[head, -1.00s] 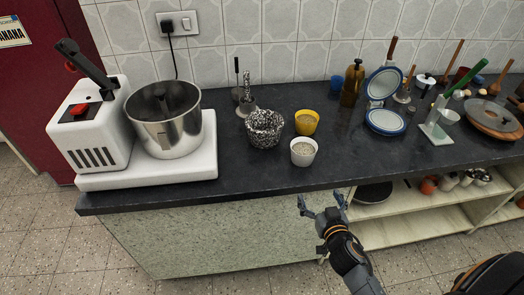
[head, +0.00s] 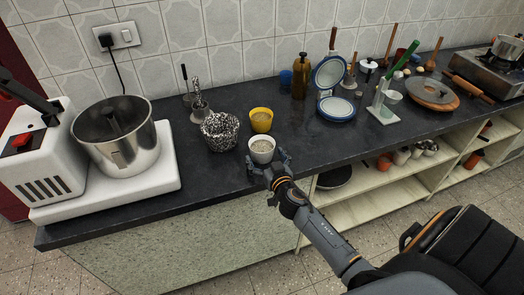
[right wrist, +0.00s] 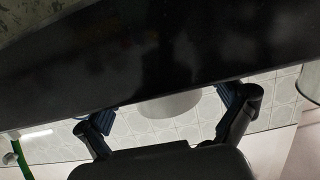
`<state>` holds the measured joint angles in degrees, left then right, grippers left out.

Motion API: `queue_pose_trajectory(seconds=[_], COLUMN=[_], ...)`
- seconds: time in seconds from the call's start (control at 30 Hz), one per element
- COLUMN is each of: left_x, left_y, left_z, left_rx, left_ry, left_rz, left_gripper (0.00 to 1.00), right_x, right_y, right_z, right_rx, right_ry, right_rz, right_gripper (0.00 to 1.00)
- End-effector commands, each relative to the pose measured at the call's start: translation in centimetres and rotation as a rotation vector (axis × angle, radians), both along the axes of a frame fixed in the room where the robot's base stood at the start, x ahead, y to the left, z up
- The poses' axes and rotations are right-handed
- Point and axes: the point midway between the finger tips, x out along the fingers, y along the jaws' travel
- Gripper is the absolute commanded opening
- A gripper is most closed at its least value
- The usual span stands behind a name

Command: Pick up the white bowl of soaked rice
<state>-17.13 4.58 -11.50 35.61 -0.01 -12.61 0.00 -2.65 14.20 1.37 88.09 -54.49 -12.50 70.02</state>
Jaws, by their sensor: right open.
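The white bowl (head: 262,157) of soaked rice stands upright on the dark worktop near its front edge, pale grains showing inside. My right gripper (head: 267,163) is at the front of the bowl, open, with a finger toward each side of it. In the right wrist view the bowl's pale wall (right wrist: 170,106) shows between the two spread fingers (right wrist: 168,110), with gaps on both sides. I cannot tell in the head view whether a finger touches it. My left gripper is not in view.
A yellow bowl (head: 261,121) stands just behind the white one. A black-and-white speckled bowl (head: 220,132) is close to the left. A mixer with a steel bowl (head: 117,142) stands farther left. The worktop (head: 310,148) right of the white bowl is clear.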

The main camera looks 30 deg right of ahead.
Motion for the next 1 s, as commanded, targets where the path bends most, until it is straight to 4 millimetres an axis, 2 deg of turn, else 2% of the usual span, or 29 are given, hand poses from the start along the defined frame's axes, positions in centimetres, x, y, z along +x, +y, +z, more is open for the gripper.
queue_pose_trajectory(seconds=[0.1,0.2,0.47,0.8,1.0], left_x=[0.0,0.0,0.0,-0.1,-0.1], left_y=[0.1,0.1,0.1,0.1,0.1], left_z=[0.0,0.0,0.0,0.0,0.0], left_rx=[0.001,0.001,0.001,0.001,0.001], left_ry=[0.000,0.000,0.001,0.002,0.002], left_rz=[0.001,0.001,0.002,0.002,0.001], left_gripper=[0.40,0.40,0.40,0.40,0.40], right_x=[1.7,2.4,2.6,2.6,2.6], right_y=[-0.4,-0.5,-0.6,-0.6,-0.6], right_z=[-0.2,-0.4,-0.4,-0.4,-0.4], right_rx=[0.001,0.000,0.001,0.001,0.001], right_ry=[0.000,0.001,0.001,0.001,0.000], right_rz=[0.001,0.001,0.001,0.001,0.002], right_gripper=[0.93,0.93,0.93,0.26,0.24])
